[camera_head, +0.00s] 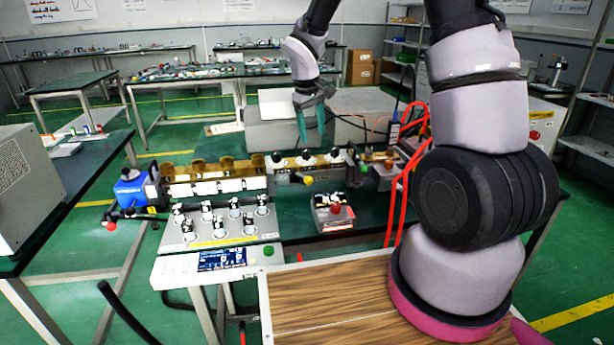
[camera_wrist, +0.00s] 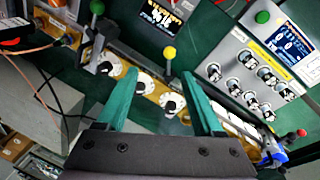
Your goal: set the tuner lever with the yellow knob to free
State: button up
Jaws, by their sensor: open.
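The tuner lever's yellow knob (camera_head: 308,180) sticks out toward the front from the middle of the brass-and-grey waveguide line. In the wrist view the yellow knob (camera_wrist: 169,53) shows a little beyond the fingertips, and its thin stem lies between them in the picture. My gripper (camera_head: 312,137) hangs above the line, fingers pointing down, up from the knob in the head view. The fingers look apart from the lever. I cannot read any position marks for the lever.
A lever with a green knob (camera_head: 363,168) stands to the right, and a red knob (camera_head: 111,226) is at the far left. Red hoses (camera_head: 398,195) run at right.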

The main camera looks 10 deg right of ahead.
jog(key=n, duration=0.2)
send_near(308, 177)
jog(key=shift+g, duration=0.3)
jog(key=f, duration=0.3)
jog(key=w+d+f, duration=0.1)
jog(key=f, duration=0.5)
jog(key=shift+w+d+f, duration=0.15)
jog(key=shift+w+f, duration=0.1)
jog(key=shift+w, duration=0.1)
grip_shut()
dwell(0.5)
